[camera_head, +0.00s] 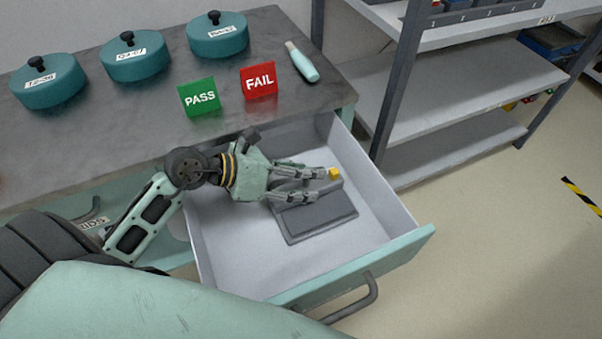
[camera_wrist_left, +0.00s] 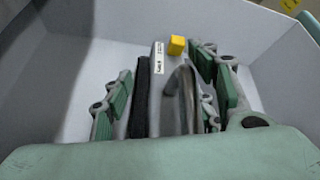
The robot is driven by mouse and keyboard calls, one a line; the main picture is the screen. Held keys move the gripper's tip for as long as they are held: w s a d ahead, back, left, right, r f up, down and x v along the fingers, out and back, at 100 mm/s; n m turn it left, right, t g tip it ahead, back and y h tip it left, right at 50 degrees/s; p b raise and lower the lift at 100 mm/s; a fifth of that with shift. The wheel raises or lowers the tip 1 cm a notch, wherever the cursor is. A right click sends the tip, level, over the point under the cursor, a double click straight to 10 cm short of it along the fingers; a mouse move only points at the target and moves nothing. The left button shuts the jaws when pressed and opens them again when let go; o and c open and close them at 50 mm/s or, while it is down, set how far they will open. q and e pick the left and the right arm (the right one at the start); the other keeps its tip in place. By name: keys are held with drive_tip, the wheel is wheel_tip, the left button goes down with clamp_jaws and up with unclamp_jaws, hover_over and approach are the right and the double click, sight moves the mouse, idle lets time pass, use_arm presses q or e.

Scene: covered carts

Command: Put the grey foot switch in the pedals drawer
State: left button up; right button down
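The grey foot switch (camera_head: 316,217), a flat dark-grey block with a yellow piece at one end, lies inside the open drawer (camera_head: 383,208). My left gripper (camera_head: 312,184) is down in the drawer, over the switch's far side. In the left wrist view the foot switch (camera_wrist_left: 160,95), with a small white label, shows between the spread fingers. The fingers look open; I cannot tell whether the pads touch it. The drawer is pale inside with a green front and grey handle. My right gripper is not in view.
The grey worktop (camera_head: 150,100) above holds several lidded teal pots, a green PASS sign (camera_head: 199,97), a red FAIL sign (camera_head: 259,81) and a pale bottle (camera_head: 302,62). A metal shelf rack (camera_head: 450,90) stands right of the drawer.

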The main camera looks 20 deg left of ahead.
use_arm(q)
drive_tip(key=o, duration=0.4)
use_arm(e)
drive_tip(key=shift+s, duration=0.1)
use_arm(q)
drive_tip(key=shift+o, duration=0.2)
drive_tip(key=shift+r, duration=0.1)
drive_tip(key=v, duration=1.2)
drive_tip(key=shift+p, duration=0.4)
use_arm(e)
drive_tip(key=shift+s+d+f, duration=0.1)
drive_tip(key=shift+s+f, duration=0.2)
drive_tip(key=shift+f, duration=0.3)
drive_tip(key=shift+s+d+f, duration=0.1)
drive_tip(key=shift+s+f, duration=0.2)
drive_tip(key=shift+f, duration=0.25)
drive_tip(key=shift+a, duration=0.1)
